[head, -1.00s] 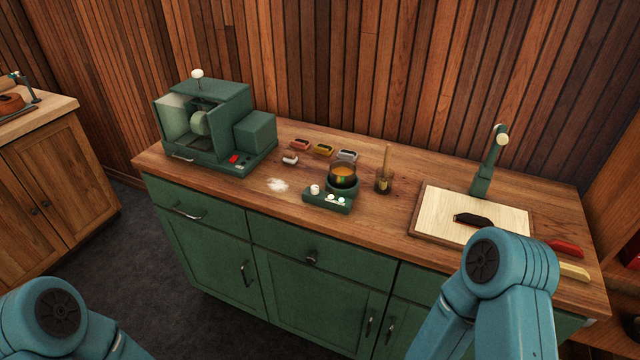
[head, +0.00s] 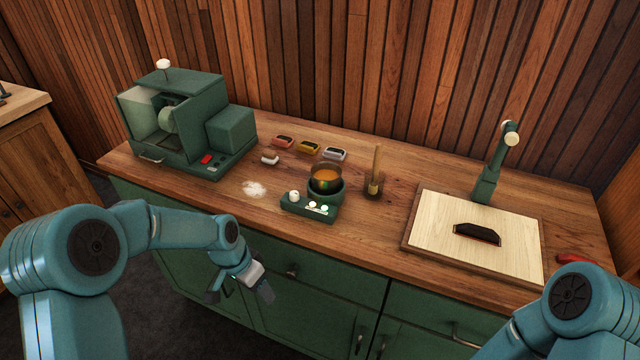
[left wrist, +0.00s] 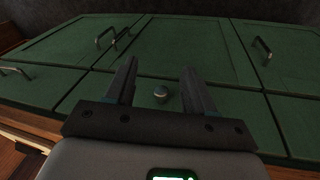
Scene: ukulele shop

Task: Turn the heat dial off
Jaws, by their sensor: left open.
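The heat dial is a small white knob (head: 294,196) on the left of the green heater base (head: 308,210). Small lit indicators (head: 318,208) show beside it. A pot of amber liquid (head: 325,177) sits on the heater. My left gripper (head: 240,294) is open and empty, in front of the counter and below its top edge, left of and lower than the dial. In the left wrist view its two fingers (left wrist: 160,92) are spread before the green cabinet fronts, and the dial does not show there. Only my right arm shows at the lower right; its gripper is out of view.
A green machine (head: 175,125) stands at the counter's left. White powder (head: 254,188) lies left of the heater. A jar with a brush (head: 374,185) stands right of it. A dark block (head: 477,234) lies on the pale board (head: 430,245). The counter's front edge is clear below the heater.

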